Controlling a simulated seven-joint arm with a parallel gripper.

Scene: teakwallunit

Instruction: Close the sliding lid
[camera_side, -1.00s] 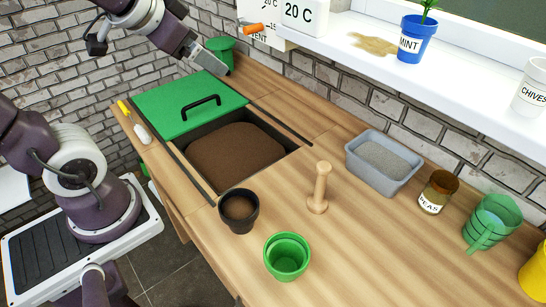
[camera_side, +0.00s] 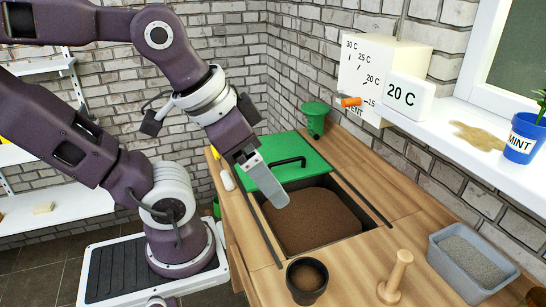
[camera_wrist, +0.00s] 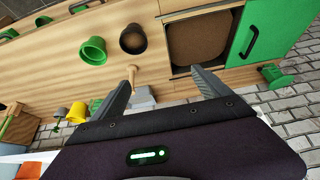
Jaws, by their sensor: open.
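The green sliding lid (camera_side: 268,174) with a black bar handle (camera_side: 288,161) covers the far part of a bin sunk in the wooden bench. The near part of the bin is open and shows brown soil (camera_side: 310,222). In the wrist view the lid (camera_wrist: 264,32) and its handle (camera_wrist: 250,42) are at the upper right, beside the soil (camera_wrist: 198,40). My gripper (camera_side: 280,198) hangs above the bin near the lid's near edge, apart from the handle in the picture. In the wrist view my gripper (camera_wrist: 165,80) has its two fingers spread wide with nothing between them.
A black pot (camera_side: 307,284) of soil and a wooden dibber (camera_side: 396,278) stand in front of the bin. A grey tray (camera_side: 468,262) is to the right. The window shelf (camera_side: 440,118) juts out at right.

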